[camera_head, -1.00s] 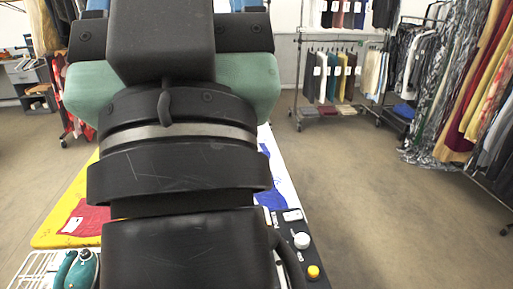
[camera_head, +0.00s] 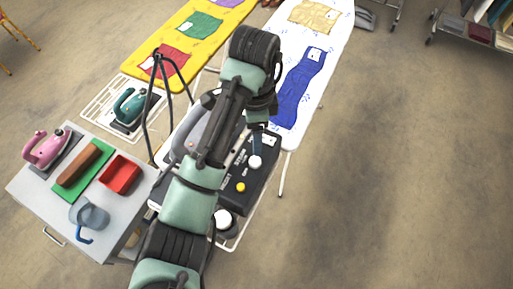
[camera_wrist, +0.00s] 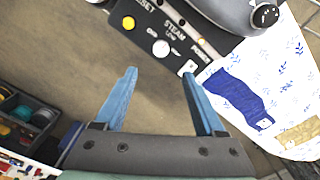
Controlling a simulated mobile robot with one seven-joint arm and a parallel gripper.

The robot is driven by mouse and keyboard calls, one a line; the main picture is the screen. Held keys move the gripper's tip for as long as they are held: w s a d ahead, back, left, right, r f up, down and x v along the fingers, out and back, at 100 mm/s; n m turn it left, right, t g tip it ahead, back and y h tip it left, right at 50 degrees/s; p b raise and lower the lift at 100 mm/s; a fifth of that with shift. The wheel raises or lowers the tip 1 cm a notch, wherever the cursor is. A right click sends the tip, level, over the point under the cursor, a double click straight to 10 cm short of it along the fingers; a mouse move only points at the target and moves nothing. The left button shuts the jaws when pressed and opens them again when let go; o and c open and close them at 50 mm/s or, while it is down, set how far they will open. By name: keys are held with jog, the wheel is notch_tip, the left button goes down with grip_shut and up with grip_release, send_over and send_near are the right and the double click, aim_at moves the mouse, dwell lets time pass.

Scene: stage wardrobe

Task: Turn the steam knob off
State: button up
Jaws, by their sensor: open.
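The steam knob (camera_head: 255,161) is a round white knob on a dark control panel (camera_head: 262,178). In the wrist view the knob (camera_wrist: 160,47) sits beside the printed word STEAM, with LOW near it. My gripper (camera_wrist: 158,74) is open and empty, its two blue fingers spread. In that view the knob lies just past the fingertips, roughly between their lines. In the head view my gripper (camera_head: 259,142) is over the panel close to the knob, mostly hidden by my arm. I cannot tell whether a finger touches the knob.
A yellow button (camera_head: 241,187) marked RESET is near the knob. A grey iron (camera_head: 190,130) stands left of my arm. A white ironing board (camera_head: 325,45) adjoins behind. A side table (camera_head: 40,185) holds a pink iron and red tray.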

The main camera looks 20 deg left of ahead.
aim_at(255, 161)
notch_tip(255, 161, down, 10)
jog(key=b, duration=0.8)
jog(key=shift+a+f, duration=0.1)
jog(key=shift+f, duration=1.2)
jog(key=shift+p, duration=0.3)
grip_shut()
